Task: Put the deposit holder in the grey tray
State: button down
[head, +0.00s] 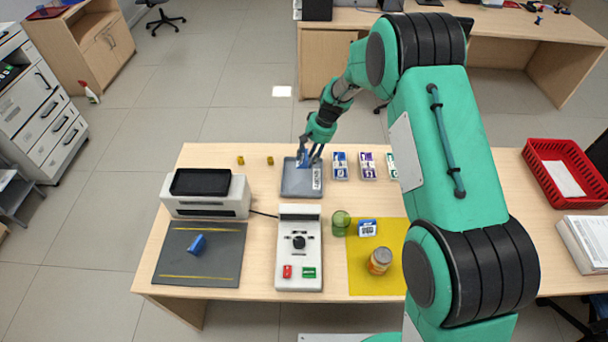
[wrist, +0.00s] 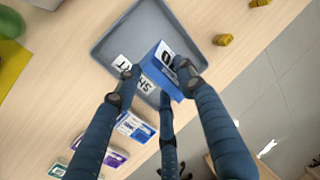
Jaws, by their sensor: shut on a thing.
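The grey tray (head: 289,184) lies on the counter's back part. It also shows in the wrist view (wrist: 141,33), with a white lettered label on it. My gripper (head: 309,164) is over the tray's back part. In the wrist view my gripper (wrist: 160,82) has its fingers closed around a blue holder (wrist: 158,74) with a white lettered face. The holder is tilted and within the tray's outline; I cannot tell whether it touches the floor. The fingers partly hide it and its lettering. Another blue piece (head: 197,244) lies on the dark mat.
Several labelled packs (head: 340,166) stand right of the tray. Two small yellow pieces (head: 269,160) are left of it. A grey-white device (head: 299,243) stands in front.

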jog(key=shift+f+b, duration=0.5)
jog(key=shift+f, duration=2.5)
jog(key=shift+f+b, duration=0.3)
jog(key=shift+f, duration=1.6)
jog(key=c, duration=1)
grip_release()
jog(key=shift+c, duration=0.2)
jog(key=shift+r, duration=0.1)
jog(key=p+v, duration=0.2)
jog(key=v, duration=1)
